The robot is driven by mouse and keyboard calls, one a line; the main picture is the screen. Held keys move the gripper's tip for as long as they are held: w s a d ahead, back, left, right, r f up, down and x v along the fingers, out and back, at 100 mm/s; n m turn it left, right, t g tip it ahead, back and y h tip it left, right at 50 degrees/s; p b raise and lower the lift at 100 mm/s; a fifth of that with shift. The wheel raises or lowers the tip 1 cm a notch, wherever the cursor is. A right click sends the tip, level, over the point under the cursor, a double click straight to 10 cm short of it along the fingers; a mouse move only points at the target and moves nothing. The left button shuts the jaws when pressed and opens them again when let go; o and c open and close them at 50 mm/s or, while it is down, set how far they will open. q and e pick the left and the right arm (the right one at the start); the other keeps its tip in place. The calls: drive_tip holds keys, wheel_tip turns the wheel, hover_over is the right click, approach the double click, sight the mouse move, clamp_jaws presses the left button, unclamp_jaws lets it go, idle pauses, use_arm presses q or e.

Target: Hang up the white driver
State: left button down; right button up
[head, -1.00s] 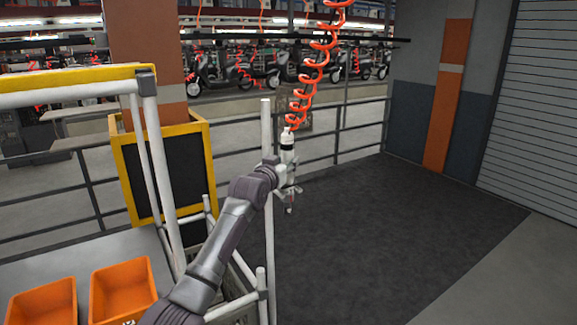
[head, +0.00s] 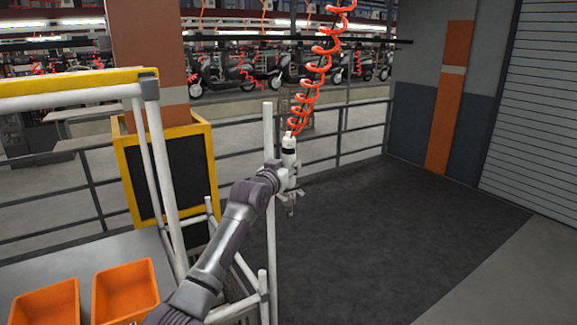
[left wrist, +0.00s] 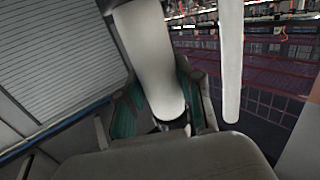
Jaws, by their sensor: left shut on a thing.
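The white driver (head: 289,147) hangs upright below a coiled orange hose (head: 316,80) in the head view, with a black band near its top. My left gripper (head: 288,180) is at the driver's lower body, shut on it. In the left wrist view the driver's white body (left wrist: 150,62) stands between the fingers of my left gripper (left wrist: 160,115), which have green inner pads. The gripper hides part of the driver. My right gripper is not in view.
A white post (head: 269,225) stands just left of the driver, close to my left wrist. Orange bins (head: 125,291) sit on a rack at the lower left. A yellow-framed black board (head: 166,175) stands behind. The dark floor mat (head: 400,220) on the right is clear.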

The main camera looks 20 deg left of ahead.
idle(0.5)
use_arm(q)
drive_tip(key=shift+f, duration=0.55)
idle(0.8)
drive_tip(key=c, duration=0.7)
unclamp_jaws()
drive_tip(key=shift+o, duration=0.2)
drive_tip(key=shift+f, duration=0.25)
drive_tip(key=s, duration=1.2)
drive_tip(key=shift+a+r, duration=0.4)
drive_tip(key=shift+f, duration=0.1)
